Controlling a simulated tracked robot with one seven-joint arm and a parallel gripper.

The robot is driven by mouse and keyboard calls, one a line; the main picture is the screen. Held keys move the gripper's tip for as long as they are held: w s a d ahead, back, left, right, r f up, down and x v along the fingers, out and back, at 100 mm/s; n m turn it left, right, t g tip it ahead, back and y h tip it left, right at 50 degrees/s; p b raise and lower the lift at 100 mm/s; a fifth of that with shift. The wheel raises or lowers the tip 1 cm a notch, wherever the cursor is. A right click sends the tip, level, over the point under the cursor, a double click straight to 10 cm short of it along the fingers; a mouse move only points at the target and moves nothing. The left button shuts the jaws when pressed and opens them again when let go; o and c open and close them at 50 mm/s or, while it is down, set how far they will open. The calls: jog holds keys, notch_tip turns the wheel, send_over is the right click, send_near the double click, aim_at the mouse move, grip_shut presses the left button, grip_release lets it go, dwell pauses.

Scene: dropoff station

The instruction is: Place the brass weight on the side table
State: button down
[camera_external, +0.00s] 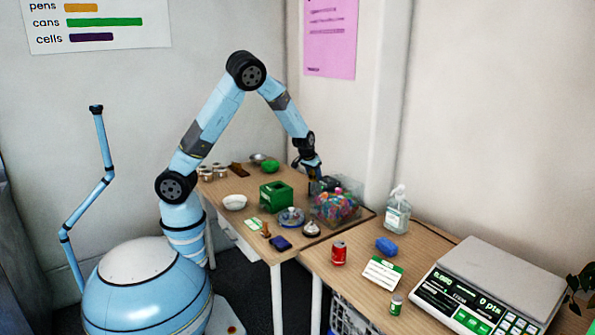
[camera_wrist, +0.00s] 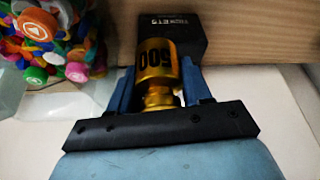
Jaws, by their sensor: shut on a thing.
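The brass weight (camera_wrist: 158,68), gold-coloured with a dark "500" marking, is held between the blue fingers of my gripper (camera_wrist: 158,92) in the wrist view. My gripper is shut on it. In the external view my gripper (camera_external: 314,188) is over the far right part of the left wooden table (camera_external: 228,184), beside a clear tub; the weight cannot be made out there. A second wooden table (camera_external: 322,268) adjoins at the front right. I cannot tell which of them is the side table.
A clear tub of colourful caps (camera_external: 337,207) is beside my gripper, with a black box (camera_wrist: 165,32) close to the weight. The left table also bears a green box (camera_external: 277,194) and a white bowl (camera_external: 235,202). The right table holds a red can (camera_external: 339,253) and a scale (camera_external: 490,290).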

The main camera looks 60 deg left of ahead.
jog(key=shift+s+a+f+m+h, duration=0.2)
jog(key=shift+a+f+m, duration=0.15)
jog(key=shift+a+f, duration=0.8)
jog(key=shift+s+a+f+m+h, duration=0.1)
jog(key=shift+s+a+f+m, duration=0.25)
jog(key=shift+a+f, duration=0.8)
jog(key=shift+s+a+f+m+h, duration=0.1)
jog(key=shift+a+f+m, duration=0.4)
jog(key=shift+f, duration=1.1)
jog(key=shift+a, duration=0.1)
notch_tip(320, 180, up, 7)
jog(key=a, duration=2.5)
jog(key=s+a+n, duration=0.1)
jog(key=s+a, duration=0.4)
jog(key=a, duration=0.7)
jog(key=s+a, duration=0.5)
jog(key=a, duration=0.6)
jog(key=shift+s+a+f, duration=0.1)
jog(key=shift+a+f, duration=0.1)
jog(key=shift+f, duration=2.7)
jog(key=shift+s+a+f, duration=0.1)
jog(key=shift+a+f, duration=0.05)
jog(key=shift+f, duration=2.7)
